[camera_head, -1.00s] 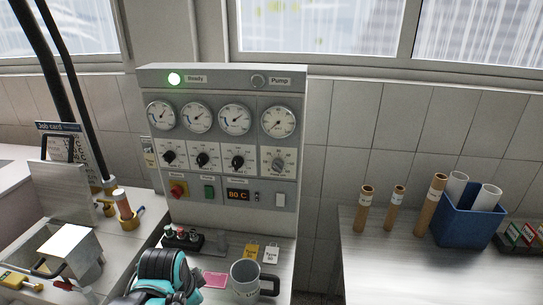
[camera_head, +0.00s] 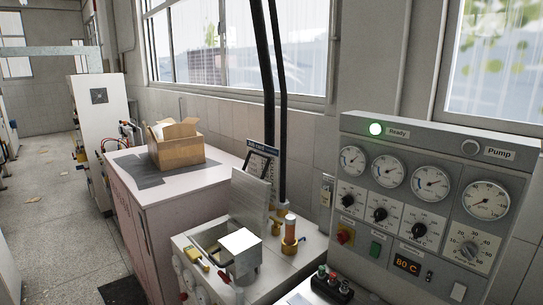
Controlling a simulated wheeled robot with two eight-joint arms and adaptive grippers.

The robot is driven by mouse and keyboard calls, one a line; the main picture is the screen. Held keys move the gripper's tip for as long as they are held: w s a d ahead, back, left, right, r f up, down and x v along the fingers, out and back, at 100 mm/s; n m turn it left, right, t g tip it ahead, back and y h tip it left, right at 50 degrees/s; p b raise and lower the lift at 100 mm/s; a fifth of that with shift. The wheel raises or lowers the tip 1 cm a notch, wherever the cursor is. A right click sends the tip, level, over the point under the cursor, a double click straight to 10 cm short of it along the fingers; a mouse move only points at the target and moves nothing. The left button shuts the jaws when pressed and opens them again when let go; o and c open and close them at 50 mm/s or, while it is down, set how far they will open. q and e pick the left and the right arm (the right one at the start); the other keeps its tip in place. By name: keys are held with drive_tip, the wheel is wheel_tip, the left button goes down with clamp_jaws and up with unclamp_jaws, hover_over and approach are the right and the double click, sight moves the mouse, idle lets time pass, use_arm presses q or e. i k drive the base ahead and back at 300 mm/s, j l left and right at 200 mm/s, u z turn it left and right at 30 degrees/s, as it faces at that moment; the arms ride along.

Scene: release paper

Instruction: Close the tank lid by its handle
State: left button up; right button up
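The tank (camera_head: 211,236) is set in the bench at lower centre, with its opening partly showing. A grey metal panel that looks like its lid (camera_head: 249,196) stands raised at the back of the tank. A dark handle (camera_head: 262,164) shows at the panel's upper edge, in front of the job card. A metal block with a bright white top (camera_head: 241,248) stands at the tank's right front and hides part of it. Neither of my grippers is in view.
A control panel (camera_head: 432,205) with gauges stands at right. An open cardboard box (camera_head: 178,145) sits on the counter behind.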

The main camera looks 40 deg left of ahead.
sight(250, 195)
drive_tip(key=j, duration=0.8)
drive_tip(key=i+j, duration=0.1)
drive_tip(key=j, duration=0.65)
drive_tip(key=i+j+u, duration=0.1)
drive_tip(key=j, duration=1.45)
drive_tip(key=i, duration=0.05)
